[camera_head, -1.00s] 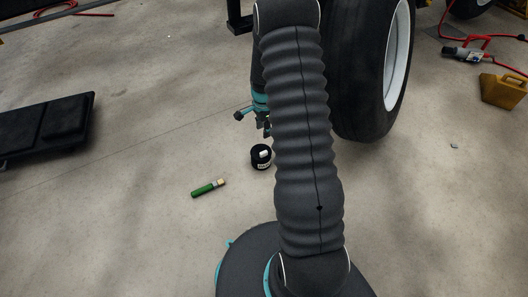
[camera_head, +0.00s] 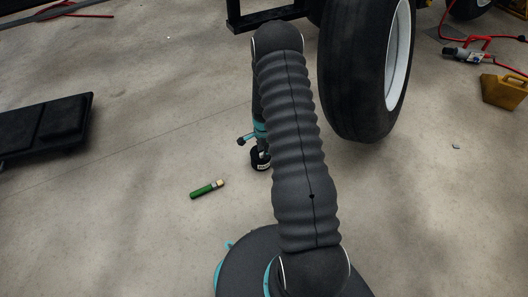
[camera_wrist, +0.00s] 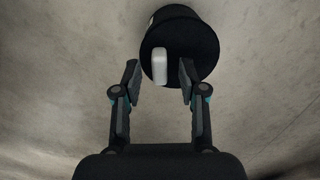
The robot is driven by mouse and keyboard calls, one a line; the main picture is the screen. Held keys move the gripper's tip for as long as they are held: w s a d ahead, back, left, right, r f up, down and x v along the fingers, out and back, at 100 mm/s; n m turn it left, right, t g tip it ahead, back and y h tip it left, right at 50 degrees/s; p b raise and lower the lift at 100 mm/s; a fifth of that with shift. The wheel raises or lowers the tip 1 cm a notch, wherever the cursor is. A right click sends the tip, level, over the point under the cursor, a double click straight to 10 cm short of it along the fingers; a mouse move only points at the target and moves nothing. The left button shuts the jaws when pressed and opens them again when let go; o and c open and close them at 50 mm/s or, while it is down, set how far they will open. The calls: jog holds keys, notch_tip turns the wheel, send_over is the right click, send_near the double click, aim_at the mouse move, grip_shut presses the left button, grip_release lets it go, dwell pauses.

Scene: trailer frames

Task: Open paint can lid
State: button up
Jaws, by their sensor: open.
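The paint can (camera_head: 260,163) is small and black and stands on the concrete floor, left of my arm in the head view. In the wrist view the can (camera_wrist: 178,22) is at the top, with its round black lid (camera_wrist: 205,62) facing me. A white raised handle (camera_wrist: 160,68) sits on the lid. My gripper (camera_wrist: 160,78) is open, with one finger on each side of the handle and a gap visible to both. In the head view my gripper (camera_head: 262,148) is right over the can and partly hides its top.
A large black tyre (camera_head: 350,80) stands at the right. A black padded creeper (camera_head: 45,128) is at the far left. A yellow chock (camera_head: 505,91) lies far right.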

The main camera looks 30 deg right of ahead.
jog(key=shift+f, duration=0.25)
grip_shut()
jog(key=shift+d, duration=0.15)
jog(key=shift+a, duration=0.2)
